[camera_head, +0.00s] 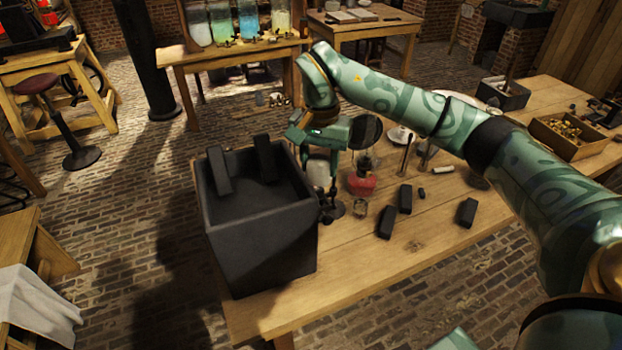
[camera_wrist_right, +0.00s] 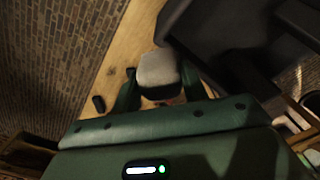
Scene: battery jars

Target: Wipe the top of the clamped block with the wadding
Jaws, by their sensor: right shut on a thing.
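My right gripper (camera_head: 322,186) hangs pointing down just right of a large dark open box at the table's left end. It is shut on a pale grey-white pad, which looks like the wadding (camera_head: 318,173). The wadding also shows between the fingers in the right wrist view (camera_wrist_right: 157,68). Black blocks (camera_head: 405,198) lie on the table to the right, and I see no clamp on them. Two more dark bars (camera_head: 219,170) (camera_head: 265,158) stand at the box. I cannot tell which block is the clamped one. My left gripper is out of view.
The dark box (camera_head: 260,250) stands high beside my right gripper. A red-based lamp (camera_head: 362,184), a small glass (camera_head: 360,208) and a white dish (camera_head: 400,134) stand close by on the wooden table (camera_head: 420,243). A wooden tray (camera_head: 570,138) lies far right.

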